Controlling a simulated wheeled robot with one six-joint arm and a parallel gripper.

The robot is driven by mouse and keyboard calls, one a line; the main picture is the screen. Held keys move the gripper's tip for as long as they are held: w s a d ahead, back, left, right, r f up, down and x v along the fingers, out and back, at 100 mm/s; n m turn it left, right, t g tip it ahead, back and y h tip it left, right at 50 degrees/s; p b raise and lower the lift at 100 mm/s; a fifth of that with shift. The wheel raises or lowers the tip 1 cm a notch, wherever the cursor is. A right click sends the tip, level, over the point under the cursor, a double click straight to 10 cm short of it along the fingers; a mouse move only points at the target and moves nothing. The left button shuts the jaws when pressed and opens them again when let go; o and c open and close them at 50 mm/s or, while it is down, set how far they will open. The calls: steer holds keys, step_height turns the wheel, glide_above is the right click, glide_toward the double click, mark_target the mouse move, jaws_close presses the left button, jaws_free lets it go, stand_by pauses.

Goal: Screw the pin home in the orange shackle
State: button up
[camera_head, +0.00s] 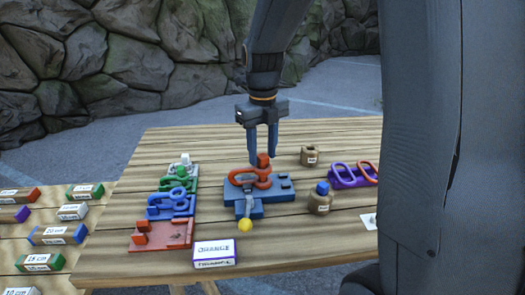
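The orange shackle (242,178) sits on a blue fixture block (275,194) on the wooden table. An upright orange piece (263,160), perhaps the pin's head, stands at its back right. My gripper (262,152) points straight down over the fixture, with its two dark blue fingers on either side of the top of this orange piece. There is a gap between the fingers; I cannot tell whether they touch the piece. The pin's thread and how deep it sits are hidden. A grey part with a yellow ball end (245,225) sticks out at the fixture's front.
A white box labelled ORANGE (214,252) lies in front. Left stand racks with green (176,184), blue (170,205) and red (161,236) parts. A side bench (75,218) holds labelled boxes.

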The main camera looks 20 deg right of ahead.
steer(key=shift+r, duration=0.1)
steer(key=shift+r+p, duration=2.15)
